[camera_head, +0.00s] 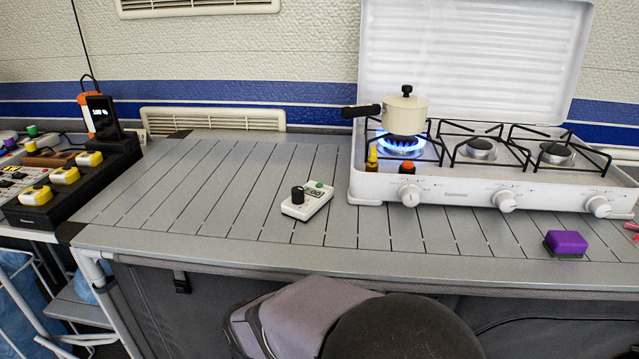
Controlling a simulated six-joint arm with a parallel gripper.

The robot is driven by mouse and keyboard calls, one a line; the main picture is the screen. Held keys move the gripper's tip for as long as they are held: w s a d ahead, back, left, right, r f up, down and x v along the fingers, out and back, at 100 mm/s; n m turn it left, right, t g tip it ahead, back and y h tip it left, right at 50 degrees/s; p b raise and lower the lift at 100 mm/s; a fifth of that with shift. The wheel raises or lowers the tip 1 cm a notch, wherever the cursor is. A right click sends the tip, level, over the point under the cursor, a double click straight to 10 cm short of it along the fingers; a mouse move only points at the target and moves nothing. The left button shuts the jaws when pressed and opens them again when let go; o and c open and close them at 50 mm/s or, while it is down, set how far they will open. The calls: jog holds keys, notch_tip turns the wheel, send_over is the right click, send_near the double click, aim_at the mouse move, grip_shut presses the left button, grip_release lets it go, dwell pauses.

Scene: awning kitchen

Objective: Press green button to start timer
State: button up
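The timer (308,205) is a small white box lying on the grey slatted table, left of the stove. It has a dark knob (298,195) at its left end and a small display with digits too small to read surely. The green button (319,184) is at its far right end, uncovered. Nothing touches the timer. No gripper fingers show in the head view. A grey and black rounded shape at the bottom edge is cut off, and I cannot tell whether it is part of me.
A white gas stove (480,185) stands at the right, its left burner lit with a blue flame under a cream pot (406,115). A purple sponge (566,242) lies at the front right. A black box (40,213) with yellow-topped items stands left. The table around the timer is clear.

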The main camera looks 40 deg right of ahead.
grip_shut()
dwell(1.4)
